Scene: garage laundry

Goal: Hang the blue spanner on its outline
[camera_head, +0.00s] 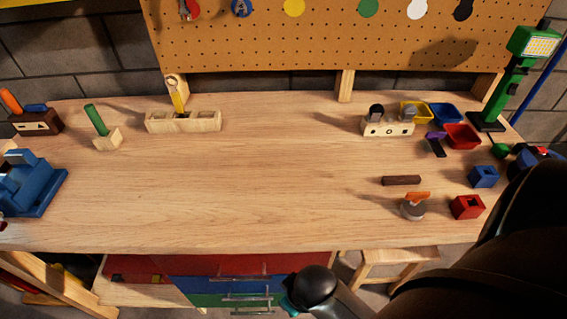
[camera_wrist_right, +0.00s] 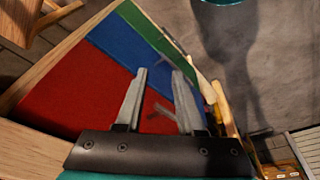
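I cannot make out a blue spanner in either view. The pegboard (camera_head: 340,42) stands at the back of the workbench, with coloured discs along its top edge, cut off by the frame. The blue disc (camera_head: 242,8) carries a pale mark too small to read. A grey tool (camera_head: 185,10) hangs by the red disc. A wooden block (camera_head: 205,122) holds an upright yellow tool (camera_head: 177,103). My right gripper (camera_wrist_right: 160,78) is open and empty, low by the coloured drawers in the wrist view. My left gripper is out of view.
The workbench (camera_head: 270,180) is clear in the middle. A blue vise (camera_head: 32,185) is at the left. Small bins, blocks and a green lamp (camera_head: 515,65) crowd the right. Below the front edge are the red drawer (camera_wrist_right: 75,90), blue drawer (camera_wrist_right: 120,48) and a stool (camera_head: 390,257).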

